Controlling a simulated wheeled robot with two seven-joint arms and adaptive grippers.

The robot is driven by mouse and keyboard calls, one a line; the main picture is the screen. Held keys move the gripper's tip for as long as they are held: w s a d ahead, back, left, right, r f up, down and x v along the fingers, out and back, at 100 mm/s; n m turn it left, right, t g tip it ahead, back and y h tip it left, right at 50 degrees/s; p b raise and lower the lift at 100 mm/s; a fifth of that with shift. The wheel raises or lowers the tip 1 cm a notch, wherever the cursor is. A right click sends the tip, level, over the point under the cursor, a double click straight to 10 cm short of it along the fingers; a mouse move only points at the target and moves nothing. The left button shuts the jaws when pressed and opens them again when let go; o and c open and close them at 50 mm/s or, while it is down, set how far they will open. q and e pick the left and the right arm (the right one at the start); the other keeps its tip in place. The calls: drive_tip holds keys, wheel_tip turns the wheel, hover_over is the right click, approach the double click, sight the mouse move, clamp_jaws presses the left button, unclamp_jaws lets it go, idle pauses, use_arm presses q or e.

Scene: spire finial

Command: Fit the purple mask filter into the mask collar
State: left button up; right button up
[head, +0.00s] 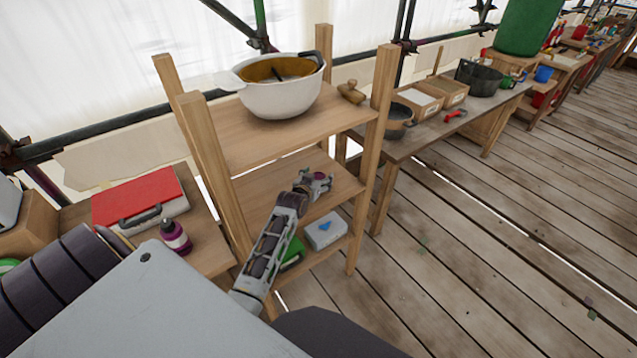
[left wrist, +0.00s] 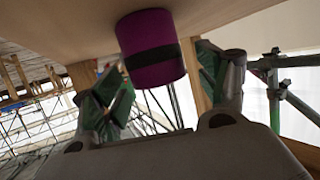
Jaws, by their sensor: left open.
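The purple mask filter (left wrist: 150,35) is a short purple cylinder with a black band. In the left wrist view, which looks upside down, it stands against a wooden board of the shelf rack. My left gripper (head: 319,181) is at the middle shelf in the head view. Its two fingers (left wrist: 165,82) are spread open in the left wrist view, with the filter between or just beyond their tips. I see no clear grip on it. In the head view the gripper mostly hides the filter. I cannot make out the mask collar. My right gripper is not in view.
The wooden rack's posts (head: 220,165) flank my left arm. A white pot (head: 280,98) stands on the top shelf. A white box (head: 326,231) sits on the lower shelf. A red case (head: 138,197) and purple bottle (head: 175,238) stand left.

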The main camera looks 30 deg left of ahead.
use_arm(q)
drive_tip(key=shift+w+a+f, duration=0.1)
drive_tip(key=shift+w+f, duration=0.05)
drive_tip(key=shift+w, duration=0.25)
drive_tip(key=c, duration=1.1)
